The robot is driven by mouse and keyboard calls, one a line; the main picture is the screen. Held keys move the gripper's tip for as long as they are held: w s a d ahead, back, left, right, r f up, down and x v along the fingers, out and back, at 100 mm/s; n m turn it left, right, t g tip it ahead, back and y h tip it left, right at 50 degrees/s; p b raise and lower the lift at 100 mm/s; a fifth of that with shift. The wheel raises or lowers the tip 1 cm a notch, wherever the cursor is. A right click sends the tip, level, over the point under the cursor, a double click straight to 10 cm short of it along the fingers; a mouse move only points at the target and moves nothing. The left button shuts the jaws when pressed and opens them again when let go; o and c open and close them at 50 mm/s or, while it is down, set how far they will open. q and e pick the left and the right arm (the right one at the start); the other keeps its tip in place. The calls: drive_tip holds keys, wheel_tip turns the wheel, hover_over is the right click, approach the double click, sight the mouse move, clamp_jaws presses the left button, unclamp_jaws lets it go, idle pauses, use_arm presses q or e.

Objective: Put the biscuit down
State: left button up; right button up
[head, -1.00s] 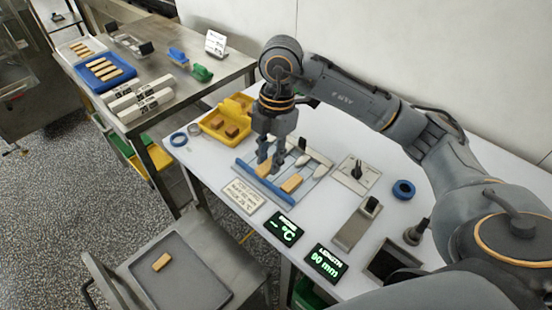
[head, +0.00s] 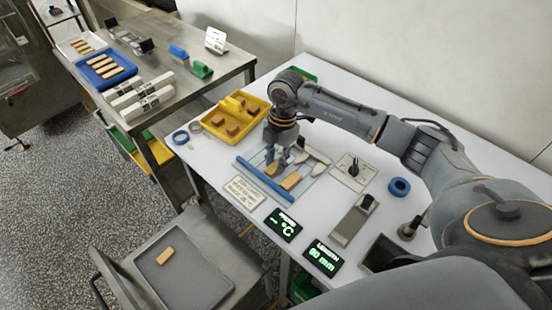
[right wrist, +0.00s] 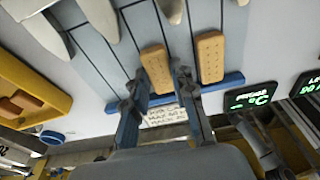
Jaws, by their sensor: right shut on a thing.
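My right gripper (head: 278,163) is shut on a tan biscuit (head: 271,168) over the grey slatted mesh board. In the right wrist view, the held biscuit (right wrist: 157,68) lies lengthwise between the two fingers, its near end by the blue bar (right wrist: 215,84). It is at or very close to the board's surface; I cannot tell if it touches. A second biscuit (head: 291,180) lies on the board (head: 308,172) just right of it, with a narrow gap; it also shows in the wrist view (right wrist: 210,57). My left gripper is not in view.
White pointed pieces (head: 316,163) lie at the board's right side. A yellow tray (head: 262,105) with brown blocks stands behind left. A label card (head: 243,192) and two displays (head: 284,224) are in front. A grey tray (head: 190,290) holding one biscuit (head: 165,256) is at lower left.

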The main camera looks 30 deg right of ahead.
drive_tip(key=shift+f, duration=0.2)
drive_tip(key=o, duration=0.9)
drive_tip(key=shift+c, duration=0.2)
drive_tip(key=shift+r, duration=0.1)
drive_tip(key=shift+r, duration=0.25)
wheel_tip(320, 180, up, 12)
drive_tip(key=d+b, duration=0.1)
drive_tip(key=b, duration=0.1)
drive_tip(key=shift+w+d+f+b, duration=0.15)
drive_tip(key=shift+w+d+b, duration=0.15)
drive_tip(key=shift+d+b, duration=0.1)
